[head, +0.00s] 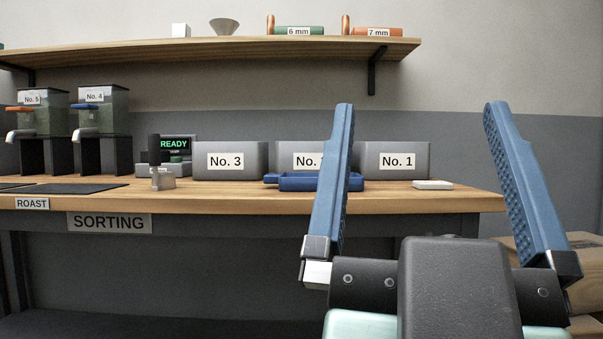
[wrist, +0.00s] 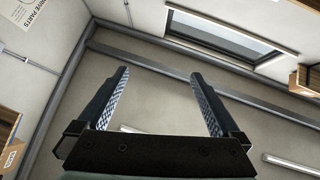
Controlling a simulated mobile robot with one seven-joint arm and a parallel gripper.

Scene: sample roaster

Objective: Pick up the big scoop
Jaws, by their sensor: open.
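My gripper (head: 421,107) is open and empty, its two blue fingers pointing up in front of the bench at the right. In the wrist view my gripper (wrist: 160,74) has nothing between its fingers, only ceiling and wall behind. A small metal piece with an upright black handle (head: 161,178) stands on the bench, left of my gripper and apart from it. It looks like a scoop, but I cannot tell whether it is the big one. A blue tray-like piece with a short handle (head: 292,183) lies before the bins, partly hidden by my left finger.
Grey bins No. 3 (head: 230,161) and No. 1 (head: 397,160) and a partly hidden one stand along the wooden bench (head: 230,202). Dispensers (head: 102,110) stand at the left. A shelf (head: 200,50) runs above.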

